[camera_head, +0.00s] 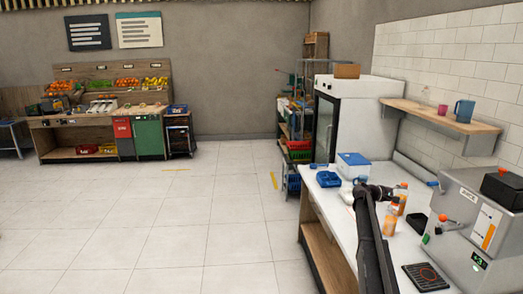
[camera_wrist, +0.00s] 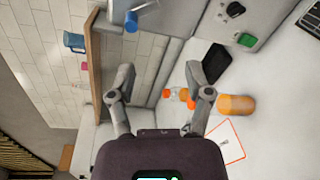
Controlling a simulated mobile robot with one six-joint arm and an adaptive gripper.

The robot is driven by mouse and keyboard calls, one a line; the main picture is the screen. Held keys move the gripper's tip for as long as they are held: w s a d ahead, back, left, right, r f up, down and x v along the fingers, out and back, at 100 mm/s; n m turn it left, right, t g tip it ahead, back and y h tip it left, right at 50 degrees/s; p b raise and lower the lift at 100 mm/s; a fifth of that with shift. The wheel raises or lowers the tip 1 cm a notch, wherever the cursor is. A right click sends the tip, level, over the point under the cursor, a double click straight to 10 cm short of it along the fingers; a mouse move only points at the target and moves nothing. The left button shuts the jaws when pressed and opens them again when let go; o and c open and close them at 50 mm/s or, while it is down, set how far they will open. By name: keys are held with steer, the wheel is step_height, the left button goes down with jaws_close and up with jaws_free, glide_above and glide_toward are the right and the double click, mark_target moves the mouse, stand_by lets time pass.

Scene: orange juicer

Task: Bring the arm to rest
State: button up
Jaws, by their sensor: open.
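My gripper (camera_wrist: 165,88) is open in the wrist view, with its two fingers spread wide and nothing between them. In the head view my gripper (camera_head: 380,192) is at the end of my dark arm, over the white counter (camera_head: 338,202), and looks small and partly blended with the arm. Orange bottles (camera_head: 390,219) stand on the counter just right of the arm. In the wrist view an orange bottle (camera_wrist: 237,105) is right of the right finger, apart from it. The steel juicer (camera_head: 460,245) stands at the right of the counter.
A blue-and-white box (camera_head: 353,165) and a blue tray (camera_head: 328,179) sit at the counter's far end. A wooden shelf (camera_head: 440,117) with cups hangs on the tiled wall. A white fridge (camera_head: 357,110) stands behind. The tiled floor (camera_head: 170,220) at left is clear.

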steer(key=s+a+f+m+y, duration=0.1)
steer(key=s+a+f+y, duration=0.4)
steer(key=s+a, duration=0.8)
steer(key=s+a+f+m+y, duration=0.2)
steer(key=s+a+f+y, duration=0.4)
steer(key=s+a, duration=0.7)
steer(key=s+a+f+m+g+y, duration=0.1)
steer(key=s+a+f+y, duration=0.4)
steer(key=s+a, duration=0.8)
steer(key=a, duration=0.4)
steer(key=shift+s+a+f+m+y, duration=0.15)
steer(key=shift+s+a+m+y, duration=0.15)
steer(key=shift+a+m, duration=0.1)
